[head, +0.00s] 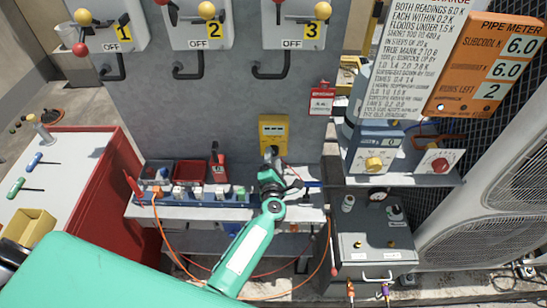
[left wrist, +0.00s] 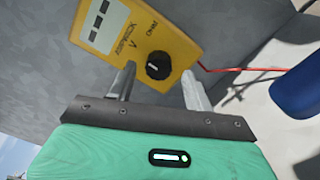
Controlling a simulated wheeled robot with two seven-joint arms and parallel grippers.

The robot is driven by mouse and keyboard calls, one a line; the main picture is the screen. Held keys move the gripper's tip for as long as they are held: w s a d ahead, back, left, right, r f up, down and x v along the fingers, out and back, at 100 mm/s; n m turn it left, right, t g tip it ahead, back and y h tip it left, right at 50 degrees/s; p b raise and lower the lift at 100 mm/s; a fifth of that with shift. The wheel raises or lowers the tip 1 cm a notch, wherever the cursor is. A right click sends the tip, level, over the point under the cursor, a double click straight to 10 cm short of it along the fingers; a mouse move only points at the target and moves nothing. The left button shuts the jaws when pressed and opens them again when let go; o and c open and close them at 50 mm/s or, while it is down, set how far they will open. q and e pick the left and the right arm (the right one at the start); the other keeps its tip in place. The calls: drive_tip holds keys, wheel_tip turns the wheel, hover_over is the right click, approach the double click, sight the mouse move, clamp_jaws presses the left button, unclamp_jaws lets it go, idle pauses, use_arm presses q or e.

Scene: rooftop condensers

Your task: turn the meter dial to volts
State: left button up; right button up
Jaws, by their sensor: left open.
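The yellow meter (head: 273,128) is on the grey wall below the OFF switches. In the left wrist view the meter (left wrist: 112,30) is tilted, with display windows, printed lettering and a round black dial (left wrist: 158,65). A short white mark shows on the dial; which label it points to I cannot tell. My left gripper (head: 271,158) is just below and in front of the meter. In the left wrist view my left gripper (left wrist: 158,78) is open, one finger on each side of the dial, with gaps between. My right gripper is not in view.
A narrow shelf (head: 300,214) below holds a red bin (head: 191,172) and several small items. A red lead (left wrist: 238,70) runs from the meter's side. A blue-grey scale (head: 374,152) stands right, a red cabinet (head: 108,190) left. Condensers (head: 475,230) fill the far right.

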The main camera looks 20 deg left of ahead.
use_arm(q)
drive_tip(key=v, duration=1.2)
drive_tip(key=shift+s+p, duration=0.4)
drive_tip(key=shift+p, duration=0.05)
drive_tip(key=shift+d+r, duration=0.1)
drive_tip(key=shift+d, duration=0.05)
drive_tip(key=shift+r, duration=0.1)
